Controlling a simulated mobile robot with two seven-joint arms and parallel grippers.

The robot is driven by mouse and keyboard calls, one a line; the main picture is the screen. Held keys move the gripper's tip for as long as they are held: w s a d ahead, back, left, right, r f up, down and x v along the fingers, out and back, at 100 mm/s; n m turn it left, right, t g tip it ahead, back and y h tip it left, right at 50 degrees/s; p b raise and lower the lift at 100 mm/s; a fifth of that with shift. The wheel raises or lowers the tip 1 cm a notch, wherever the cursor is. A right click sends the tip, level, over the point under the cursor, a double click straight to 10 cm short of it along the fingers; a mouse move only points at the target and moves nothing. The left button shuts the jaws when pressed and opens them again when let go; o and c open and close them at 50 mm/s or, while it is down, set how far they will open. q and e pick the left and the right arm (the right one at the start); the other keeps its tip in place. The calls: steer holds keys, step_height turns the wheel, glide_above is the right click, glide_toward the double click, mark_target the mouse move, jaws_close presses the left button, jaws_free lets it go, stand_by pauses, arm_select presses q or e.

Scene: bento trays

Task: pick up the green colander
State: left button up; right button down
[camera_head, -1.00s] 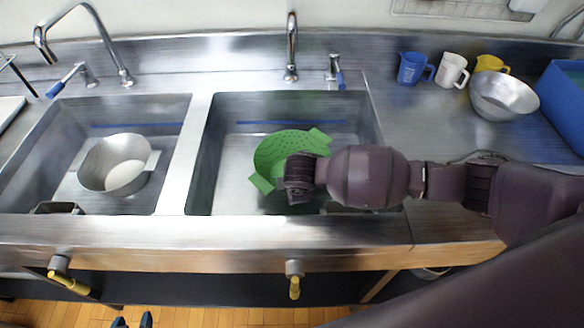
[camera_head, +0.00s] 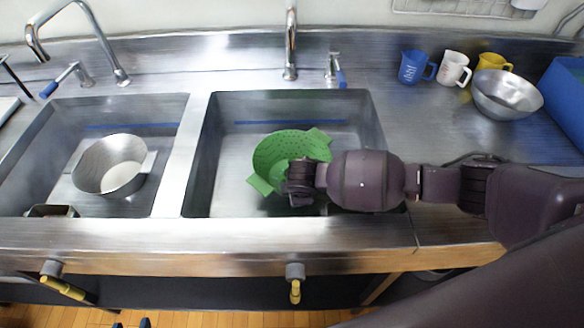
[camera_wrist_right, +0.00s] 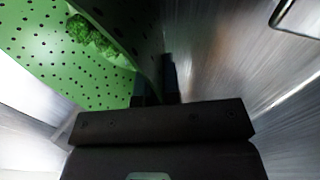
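The green colander (camera_head: 275,152) sits in the right sink basin (camera_head: 228,190), with handle tabs at its upper right and lower left. Its holed wall (camera_wrist_right: 60,50) fills the left of the right wrist view, with some leafy green stuff inside. My right gripper (camera_head: 290,183) is at the colander's near right side. In the right wrist view its two dark fingers (camera_wrist_right: 157,88) are close together, one on each side of the colander's wall, and look shut on it. The fingertips are partly hidden in the head view. My left gripper is not in view.
A metal pot (camera_head: 108,168) sits in the left basin. A tap (camera_head: 291,40) stands behind the right basin. Blue (camera_head: 413,67), white (camera_head: 454,68) and yellow (camera_head: 492,61) cups and a metal bowl (camera_head: 505,95) stand on the counter at right.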

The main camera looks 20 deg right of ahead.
steer(key=shift+r, duration=0.1)
steer(key=shift+r, duration=0.3)
step_height(320, 180, up, 8)
steer(key=shift+r+p, duration=0.1)
steer(key=shift+p, duration=1)
steer(key=shift+r, duration=0.5)
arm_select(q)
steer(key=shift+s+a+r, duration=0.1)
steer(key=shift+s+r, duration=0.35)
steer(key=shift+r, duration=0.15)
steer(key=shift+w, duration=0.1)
